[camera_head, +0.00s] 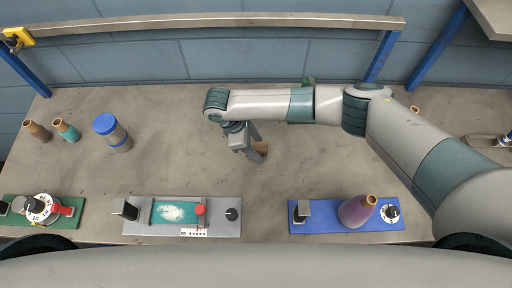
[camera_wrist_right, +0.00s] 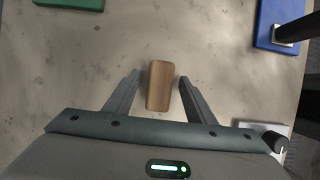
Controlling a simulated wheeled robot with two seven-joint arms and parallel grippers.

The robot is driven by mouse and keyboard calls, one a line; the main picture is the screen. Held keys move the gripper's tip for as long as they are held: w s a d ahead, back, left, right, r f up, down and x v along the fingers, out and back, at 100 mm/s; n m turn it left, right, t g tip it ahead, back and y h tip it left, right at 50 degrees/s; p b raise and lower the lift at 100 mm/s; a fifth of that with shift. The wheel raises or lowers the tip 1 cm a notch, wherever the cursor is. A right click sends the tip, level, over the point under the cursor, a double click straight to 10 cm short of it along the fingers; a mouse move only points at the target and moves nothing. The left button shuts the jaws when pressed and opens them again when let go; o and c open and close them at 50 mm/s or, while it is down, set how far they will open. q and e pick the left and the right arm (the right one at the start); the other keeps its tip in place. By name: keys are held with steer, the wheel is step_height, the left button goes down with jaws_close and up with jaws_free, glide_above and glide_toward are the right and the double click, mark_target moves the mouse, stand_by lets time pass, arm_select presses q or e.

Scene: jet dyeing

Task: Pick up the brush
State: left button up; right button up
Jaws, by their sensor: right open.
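The brush (camera_wrist_right: 160,86) appears as a brown wooden block lying on the grey table, with no bristles visible. In the head view the brush (camera_head: 263,147) is mostly covered by my right gripper (camera_head: 257,150). In the right wrist view my right gripper (camera_wrist_right: 159,78) is open, with one finger on each side of the brush. Small gaps show between the brush and both fingers. My left gripper is not in view.
Along the front edge are a green station (camera_head: 65,219), a grey station (camera_head: 140,228) and a blue station (camera_head: 330,222) with a purple flask (camera_head: 356,211). The table around the brush is clear.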

mark_target(261, 146)
steer(key=c, duration=1.2)
steer(key=shift+o, duration=0.2)
steer(key=shift+r, duration=0.2)
steer(key=shift+r+b, duration=0.5)
steer(key=shift+r, duration=0.1)
step_height(261, 146, up, 2)
steer(key=shift+s+r+b, duration=0.1)
steer(key=shift+r+b, duration=0.1)
steer(key=shift+b, duration=0.3)
steer(key=s+d+r+b, duration=0.1)
steer(key=s+d+r, duration=0.6)
steer(key=s, duration=0.2)
steer(key=shift+s, duration=0.1)
steer(key=shift+o, duration=0.8)
